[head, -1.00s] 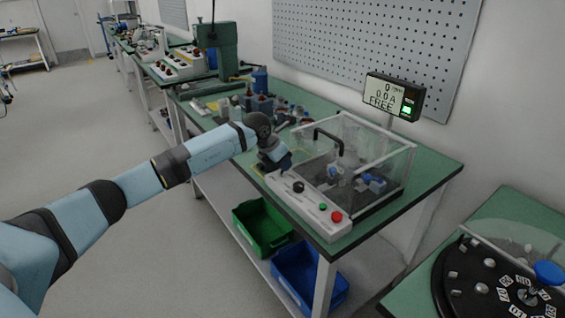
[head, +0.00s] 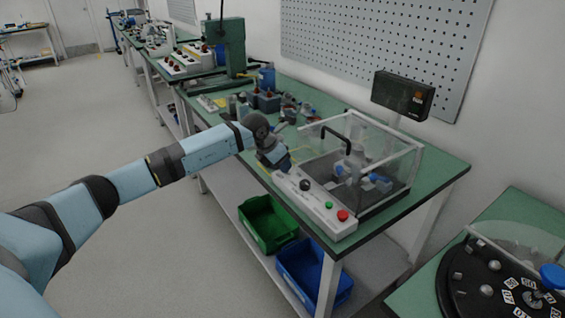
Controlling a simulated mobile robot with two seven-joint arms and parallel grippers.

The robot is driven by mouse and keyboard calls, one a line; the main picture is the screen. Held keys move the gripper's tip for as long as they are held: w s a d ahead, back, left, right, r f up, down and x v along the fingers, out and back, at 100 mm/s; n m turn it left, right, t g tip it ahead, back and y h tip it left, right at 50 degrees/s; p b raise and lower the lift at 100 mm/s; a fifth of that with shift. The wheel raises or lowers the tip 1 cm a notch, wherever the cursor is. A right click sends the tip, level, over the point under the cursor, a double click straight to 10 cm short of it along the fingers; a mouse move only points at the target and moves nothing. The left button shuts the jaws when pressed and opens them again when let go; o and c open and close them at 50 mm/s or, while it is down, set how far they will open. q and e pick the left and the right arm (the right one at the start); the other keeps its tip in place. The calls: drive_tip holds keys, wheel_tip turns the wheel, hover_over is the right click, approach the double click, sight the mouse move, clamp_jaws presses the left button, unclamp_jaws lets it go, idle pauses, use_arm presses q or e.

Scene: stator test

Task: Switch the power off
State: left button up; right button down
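The white control box (head: 317,202) sits along the front edge of the green bench, before a clear-walled test enclosure (head: 392,150). It carries a black knob (head: 305,185), a green button (head: 329,205) and a red button (head: 342,215). The display (head: 403,94) behind the enclosure is dark, with no readout. My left gripper (head: 280,168) points down at the left end of the control box, a little left of the black knob. Its fingers are small and partly hidden, so I cannot tell its opening or any contact. My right gripper is not in view.
The enclosure has a black handle (head: 337,130) and holds blue-and-grey parts. Small parts and a green press (head: 228,45) stand farther back. Green (head: 268,222) and blue (head: 312,275) bins sit on the lower shelf. A black dial table (head: 480,285) is at lower right.

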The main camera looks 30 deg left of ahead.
use_arm(q)
drive_tip(key=shift+r, duration=0.1)
idle(0.4)
drive_tip(key=shift+s+a+r+p, duration=0.1)
drive_tip(key=shift+s+r+p, duration=0.05)
drive_tip(key=shift+r+p, duration=0.3)
drive_tip(key=p+v, duration=0.2)
drive_tip(key=v, duration=0.3)
drive_tip(key=shift+p, duration=0.3)
drive_tip(key=shift+s+f, duration=0.1)
drive_tip(key=shift+s, duration=0.05)
